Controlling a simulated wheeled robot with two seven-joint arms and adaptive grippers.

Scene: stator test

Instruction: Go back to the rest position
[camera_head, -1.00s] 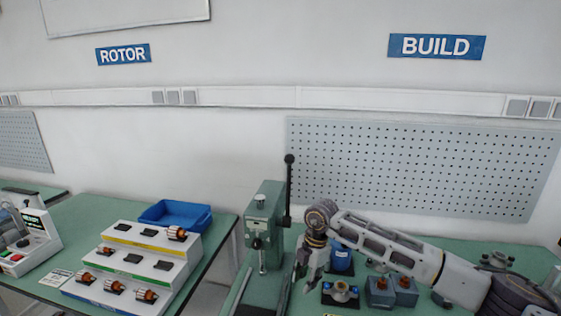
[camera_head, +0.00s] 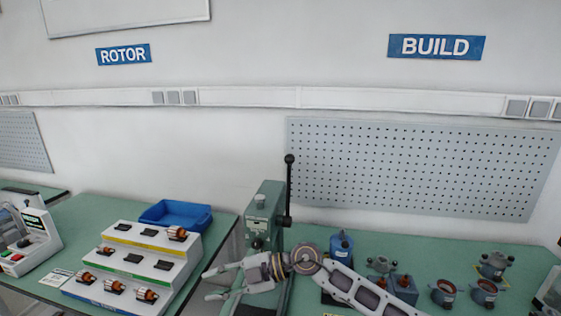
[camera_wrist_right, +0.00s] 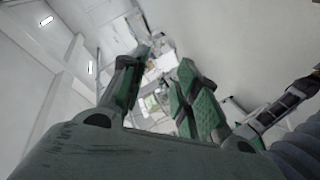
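My right gripper (camera_head: 210,284) is at the lower middle of the head view, with its arm coming in from the lower right. Its two fingers point left and stand apart with nothing between them. It is in front of the green arbor press (camera_head: 265,205) and to the right of the stepped rotor rack (camera_head: 190,250), apart from the rack in the picture. In the right wrist view the two fingers (camera_wrist_right: 200,95) are also spread and empty, with the room seen tilted behind them. My left gripper is not in view.
A blue bin (camera_head: 176,215) stands behind the rack on the left table. The press has a tall black lever (camera_head: 289,185). On the right bench are a blue canister (camera_head: 341,245) and several grey housings (camera_head: 484,292). A pegboard (camera_head: 420,170) hangs behind.

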